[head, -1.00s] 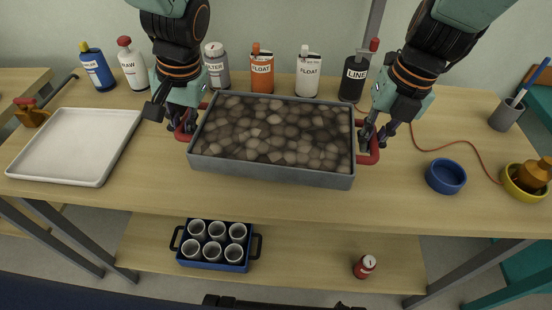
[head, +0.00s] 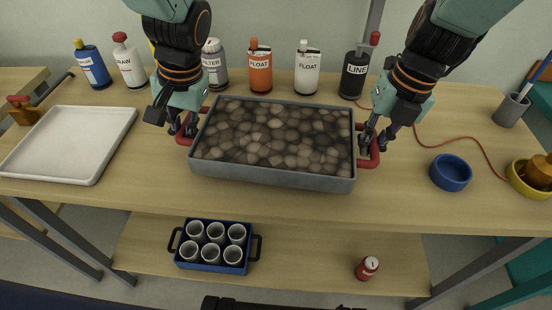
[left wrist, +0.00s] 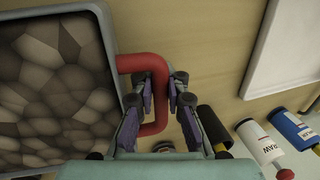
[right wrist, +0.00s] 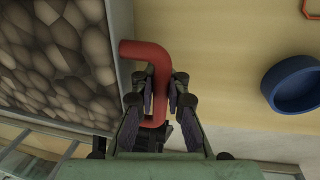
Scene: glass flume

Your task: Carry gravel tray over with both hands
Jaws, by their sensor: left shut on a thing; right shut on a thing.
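The gravel tray (head: 275,178) is a grey rectangular tray full of brown and tan stones, with a red handle at each end. It is in the middle of the head view, over the wooden table, and looks about level. My left gripper (head: 186,128) is shut on the left red handle, which shows between its fingers in the left wrist view (left wrist: 157,92). My right gripper (head: 370,140) is shut on the right red handle, also seen in the right wrist view (right wrist: 158,85). I cannot tell how far the tray's underside is from the table.
An empty white tray (head: 68,178) lies at the left. Several bottles, including an orange one (head: 260,70) and a black one (head: 353,75), stand behind the gravel tray. A blue bowl (head: 450,174) and a red cord (head: 465,140) are at the right. A blue crate of cups (head: 213,265) sits on the lower shelf.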

